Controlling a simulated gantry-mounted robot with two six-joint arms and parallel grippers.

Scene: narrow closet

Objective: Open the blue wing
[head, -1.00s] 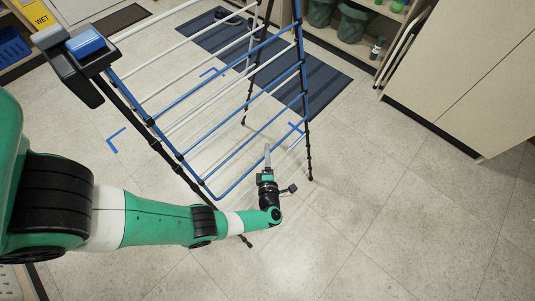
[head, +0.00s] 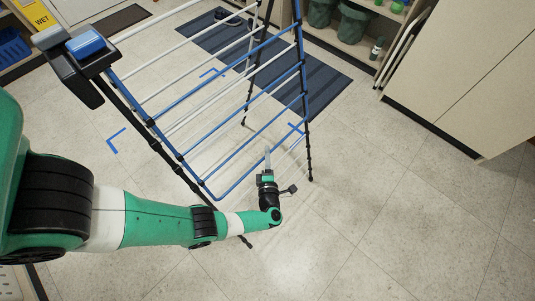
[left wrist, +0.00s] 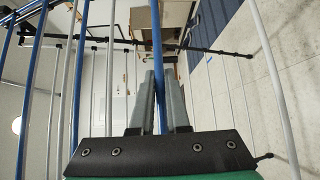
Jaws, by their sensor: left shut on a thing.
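A drying rack with blue and white rods and black legs stands in the upper left of the head view. Its blue wing (head: 165,138) is a blue tube frame with rungs, sloping toward me. My left gripper (head: 267,154) is at the near right lower side of the rack, pointing up in the picture. In the left wrist view, its two grey fingers (left wrist: 158,85) are shut on a blue rod (left wrist: 157,40) that runs between them. The contact itself is too small to see in the head view. My right gripper is not in view.
A blue striped mat (head: 325,80) lies behind the rack. A shelf with green pots (head: 354,24) stands at the back, and a beige cabinet (head: 465,75) at the right. A yellow WET sign (head: 40,16) is at the upper left. The floor at front right is clear.

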